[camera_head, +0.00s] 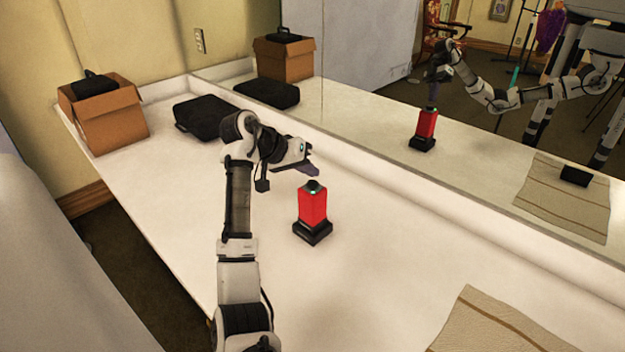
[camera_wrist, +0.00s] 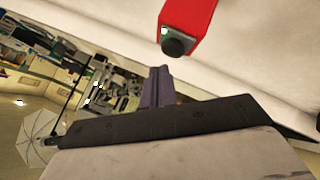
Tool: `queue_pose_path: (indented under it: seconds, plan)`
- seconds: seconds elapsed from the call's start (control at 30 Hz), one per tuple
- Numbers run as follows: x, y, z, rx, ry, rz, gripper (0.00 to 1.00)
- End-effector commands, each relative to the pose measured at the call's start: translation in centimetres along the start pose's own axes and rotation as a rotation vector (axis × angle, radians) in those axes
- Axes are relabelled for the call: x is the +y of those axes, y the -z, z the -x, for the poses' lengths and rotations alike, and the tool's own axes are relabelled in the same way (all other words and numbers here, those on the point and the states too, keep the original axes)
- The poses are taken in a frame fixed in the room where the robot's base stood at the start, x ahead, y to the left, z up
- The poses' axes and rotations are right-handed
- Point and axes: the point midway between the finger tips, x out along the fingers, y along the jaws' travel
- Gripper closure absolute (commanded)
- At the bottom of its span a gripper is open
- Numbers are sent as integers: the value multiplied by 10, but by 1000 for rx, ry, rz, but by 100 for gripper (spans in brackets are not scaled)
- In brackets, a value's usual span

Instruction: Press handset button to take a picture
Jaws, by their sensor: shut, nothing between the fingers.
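The handset (camera_head: 313,205) is a red upright block on a black base, standing on the white counter. A dark round button (camera_head: 314,185) with a greenish glow at its edge sits on its top. In the wrist view the red handset (camera_wrist: 190,18) is at the top, its black button (camera_wrist: 174,47) facing the fingers. My gripper (camera_head: 316,172) is shut and empty, just above the button in the head view. In the wrist view the shut purple-grey fingertips (camera_wrist: 160,72) point at the button with a small gap visible.
A cardboard box (camera_head: 108,120) with a black item in it and a black case (camera_head: 205,116) are at the back left. A striped cloth (camera_head: 490,325) lies at the front right. A mirror (camera_head: 400,120) runs along the counter's right side. The counter around the handset is clear.

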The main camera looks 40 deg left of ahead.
Motion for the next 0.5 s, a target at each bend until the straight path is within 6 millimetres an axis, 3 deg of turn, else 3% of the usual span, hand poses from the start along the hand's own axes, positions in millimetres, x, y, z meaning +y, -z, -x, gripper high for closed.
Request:
queue_pose_path:
  seconds: [0.23,0.5]
  plan:
    - [3,3,4,1,0,0,100]
    - [17,17,23,2,-1,0,100]
